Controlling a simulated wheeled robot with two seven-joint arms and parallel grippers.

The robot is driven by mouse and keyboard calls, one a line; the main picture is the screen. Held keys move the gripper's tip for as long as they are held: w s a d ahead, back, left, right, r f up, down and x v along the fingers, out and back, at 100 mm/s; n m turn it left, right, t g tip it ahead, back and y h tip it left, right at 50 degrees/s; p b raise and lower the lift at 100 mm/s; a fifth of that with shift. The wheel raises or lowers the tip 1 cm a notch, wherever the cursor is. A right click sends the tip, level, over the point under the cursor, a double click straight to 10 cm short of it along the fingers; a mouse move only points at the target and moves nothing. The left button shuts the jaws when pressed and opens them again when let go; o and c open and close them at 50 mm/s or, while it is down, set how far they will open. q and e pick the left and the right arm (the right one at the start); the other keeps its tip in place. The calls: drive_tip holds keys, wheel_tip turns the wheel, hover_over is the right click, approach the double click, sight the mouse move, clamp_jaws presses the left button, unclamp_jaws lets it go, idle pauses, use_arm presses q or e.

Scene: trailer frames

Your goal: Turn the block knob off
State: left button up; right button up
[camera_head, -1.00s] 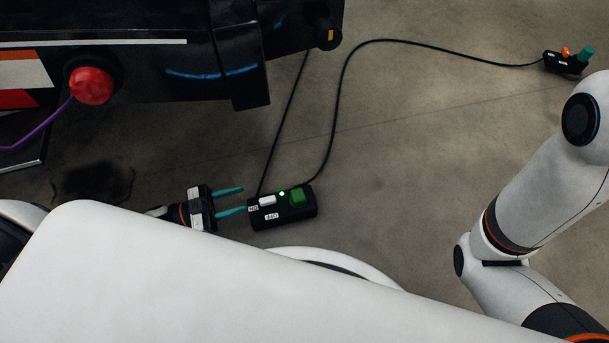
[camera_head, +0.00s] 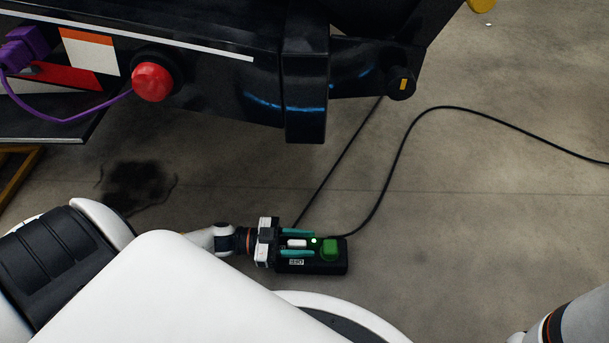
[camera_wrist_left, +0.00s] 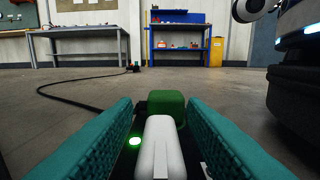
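A black switch box (camera_head: 335,268) lies on the floor in the head view. It carries a white knob (camera_head: 297,243), a lit green light (camera_head: 314,240) and a green block (camera_head: 331,249). My left gripper (camera_head: 298,243) is open, its teal fingers on both sides of the white knob. In the left wrist view the white knob (camera_wrist_left: 160,150) stands between the fingers, with visible gaps; the green block (camera_wrist_left: 166,105) is just beyond it. Whether a finger touches the knob cannot be told. My right gripper is out of view; only part of its arm shows at the lower right.
The black trailer frame (camera_head: 305,90) with a red round knob (camera_head: 152,82) overhangs the floor behind the box. Black cables (camera_head: 400,170) run from the box across the floor. A workbench (camera_wrist_left: 75,40) and blue shelf (camera_wrist_left: 180,38) stand far off. Floor right of the box is clear.

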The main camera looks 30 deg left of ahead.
use_arm(q)
drive_tip(key=shift+w+d, duration=0.2)
drive_tip(key=shift+d, duration=0.1)
clamp_jaws()
drive_tip(key=shift+r+p, duration=0.15)
drive_tip(key=shift+p, duration=0.3)
drive_tip(key=n+t+y+p, duration=0.2)
drive_tip(key=t+p, duration=0.1)
drive_tip(key=shift+w+a+r+n+p, duration=0.1)
drive_tip(key=shift+n+p, duration=0.3)
drive_tip(key=n+t+y+p, duration=0.1)
drive_tip(key=t+y+p, duration=0.1)
drive_tip(key=shift+w+a+n+y, duration=0.1)
drive_tip(key=shift+n+y, duration=0.2)
drive_tip(key=shift+n, duration=0.1)
drive_tip(key=shift+w+a+f+n+t+y+p, duration=0.1)
drive_tip(key=shift+a+f+n+t+y+p, duration=0.1)
drive_tip(key=shift+n+t+y+p, duration=0.55)
drive_tip(key=shift+y, duration=0.35)
